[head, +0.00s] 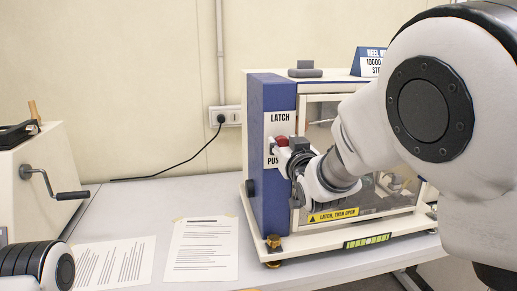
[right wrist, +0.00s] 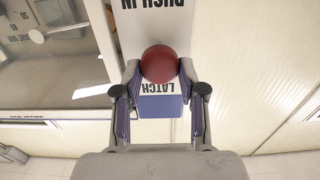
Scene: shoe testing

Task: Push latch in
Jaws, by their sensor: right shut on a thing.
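The latch is a round red knob (head: 282,141) on the front of a blue and white test machine (head: 268,200), beside a white label plate (head: 280,122) reading "LATCH" and "PUSH". My right gripper (head: 291,157) is at the knob and hides part of it and of the plate. In the right wrist view the red knob (right wrist: 159,63) sits between the two fingertips of the right gripper (right wrist: 158,72), which are shut on it. The plate (right wrist: 154,20) behind it appears upside down there. My left gripper is not in view.
The clear machine door (head: 330,130) stands right of the latch, partly behind my right arm. A yellow strip (head: 333,215) reads "LATCH, THEN OPEN". Printed sheets (head: 203,250) lie on the table at left. A white device with a crank (head: 60,194) stands at far left.

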